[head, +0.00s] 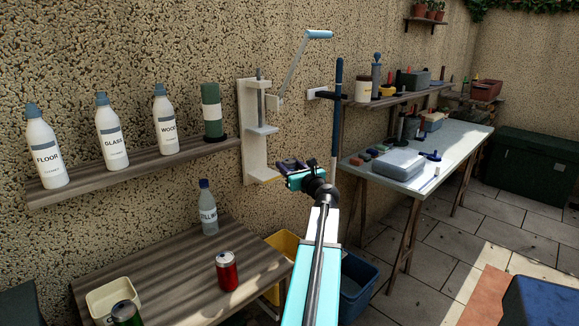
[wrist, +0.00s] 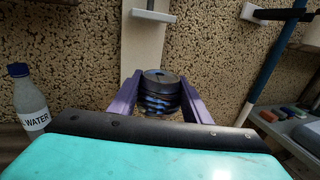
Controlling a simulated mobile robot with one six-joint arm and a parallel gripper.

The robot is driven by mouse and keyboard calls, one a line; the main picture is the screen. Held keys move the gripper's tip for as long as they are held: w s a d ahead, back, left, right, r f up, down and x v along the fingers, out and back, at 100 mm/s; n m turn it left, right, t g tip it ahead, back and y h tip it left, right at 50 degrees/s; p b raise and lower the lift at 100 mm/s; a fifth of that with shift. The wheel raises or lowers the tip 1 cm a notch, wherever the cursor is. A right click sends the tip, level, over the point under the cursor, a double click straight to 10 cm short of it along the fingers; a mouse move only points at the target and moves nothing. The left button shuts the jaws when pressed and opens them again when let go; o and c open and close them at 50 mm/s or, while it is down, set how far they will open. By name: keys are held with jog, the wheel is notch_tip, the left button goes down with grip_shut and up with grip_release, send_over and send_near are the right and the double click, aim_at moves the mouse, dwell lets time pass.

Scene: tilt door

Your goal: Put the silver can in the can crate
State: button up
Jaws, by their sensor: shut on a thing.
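My gripper (wrist: 160,108) has its two purple fingers shut on a short, ridged grey can with blue marks, seemingly the silver can (wrist: 160,82). Its round top faces the wrist camera, and its lower part is hidden behind my gripper's body. In the head view my gripper (head: 291,164) is in the air in front of the wall, just right of the white wall-mounted press. A yellow crate (head: 283,243) and a blue crate (head: 359,280) stand low beyond the table, partly hidden by my arm. I cannot tell which is the can crate.
The white press (head: 250,150) has a raised pale-blue lever (head: 318,35). A slatted table (head: 170,280) bears a red can (head: 227,272), a green can (head: 125,314), a cream tub (head: 96,296) and a water bottle (head: 209,215). A workbench (head: 462,145) stands right.

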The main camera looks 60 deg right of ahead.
jog(key=c, duration=0.4)
